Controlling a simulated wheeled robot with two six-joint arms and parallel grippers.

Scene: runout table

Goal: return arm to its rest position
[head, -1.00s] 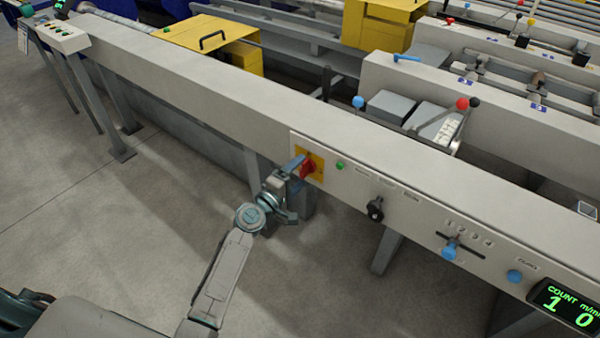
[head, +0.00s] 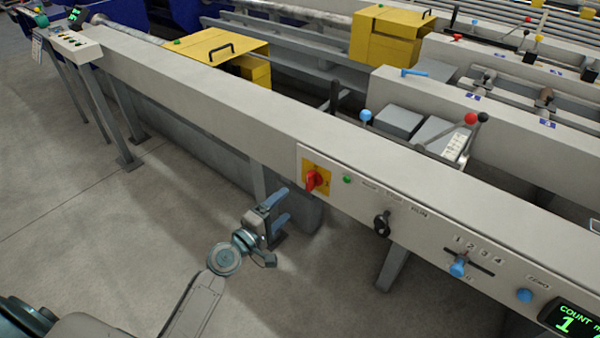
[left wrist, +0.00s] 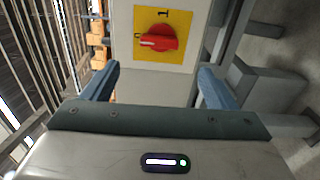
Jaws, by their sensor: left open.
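My left gripper (head: 278,210) is open and empty, in front of the table's side and to the lower left of the red rotary switch (head: 313,181). The switch sits on a yellow plate on the control panel. In the left wrist view the red switch (left wrist: 158,40) shows beyond and between the blue fingers (left wrist: 158,84), with a clear gap to it. My right gripper is not in view.
The long grey runout table (head: 220,110) crosses the view. Its panel carries a green button (head: 347,180), a black knob (head: 382,223), a blue slider (head: 458,267), a blue knob (head: 524,296) and a count display (head: 573,322). Open floor (head: 130,250) lies at left.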

